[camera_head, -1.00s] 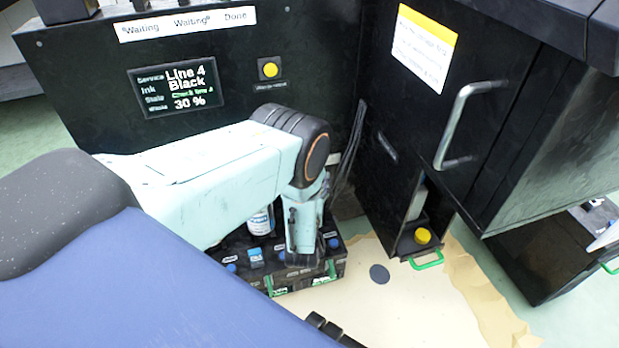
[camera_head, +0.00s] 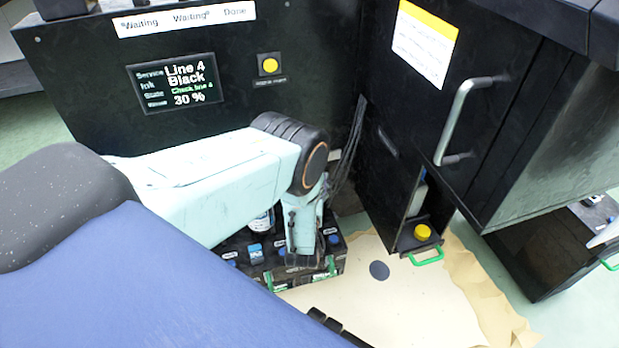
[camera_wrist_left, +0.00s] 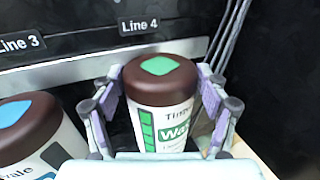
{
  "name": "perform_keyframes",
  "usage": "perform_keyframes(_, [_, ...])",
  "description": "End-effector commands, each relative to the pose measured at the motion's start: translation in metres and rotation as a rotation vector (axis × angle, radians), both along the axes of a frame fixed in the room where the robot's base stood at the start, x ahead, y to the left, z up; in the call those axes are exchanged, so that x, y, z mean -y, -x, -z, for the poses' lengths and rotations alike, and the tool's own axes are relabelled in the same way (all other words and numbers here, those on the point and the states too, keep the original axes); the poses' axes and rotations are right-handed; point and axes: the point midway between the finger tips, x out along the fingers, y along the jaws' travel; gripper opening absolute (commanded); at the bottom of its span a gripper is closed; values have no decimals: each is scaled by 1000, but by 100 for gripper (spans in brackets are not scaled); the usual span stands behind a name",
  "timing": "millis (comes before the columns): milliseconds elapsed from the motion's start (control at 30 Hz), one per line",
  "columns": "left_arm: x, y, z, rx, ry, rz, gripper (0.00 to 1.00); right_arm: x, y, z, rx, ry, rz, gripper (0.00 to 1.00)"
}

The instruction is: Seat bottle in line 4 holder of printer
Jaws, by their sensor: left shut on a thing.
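In the left wrist view a white bottle (camera_wrist_left: 163,95) with a dark brown cap, a green diamond on the cap and a green label stands between the fingers of my left gripper (camera_wrist_left: 160,105). The fingers are shut on its sides. The bottle looks roughly upright in front of the "Line 4" label (camera_wrist_left: 139,25); its base is hidden, so I cannot tell what it rests on. In the head view my left gripper (camera_head: 303,255) points down at the black bottle rack (camera_head: 322,268), and the held bottle is hidden. The printer screen (camera_head: 175,83) reads Line 4, Black, 30 %.
A bottle with a blue-marked brown cap (camera_wrist_left: 28,125) stands close on the left, below the "Line 3" label (camera_wrist_left: 22,44). A black cabinet with a grey handle (camera_head: 462,115) stands on the right.

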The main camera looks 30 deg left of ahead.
Motion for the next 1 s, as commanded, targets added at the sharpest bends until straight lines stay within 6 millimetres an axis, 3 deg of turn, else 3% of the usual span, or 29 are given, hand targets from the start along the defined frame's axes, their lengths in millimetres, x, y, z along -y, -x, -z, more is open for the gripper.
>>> perform_keyframes(1000, [0,-1,12,4,-1,0,11,0,0,0,0,0,0,35])
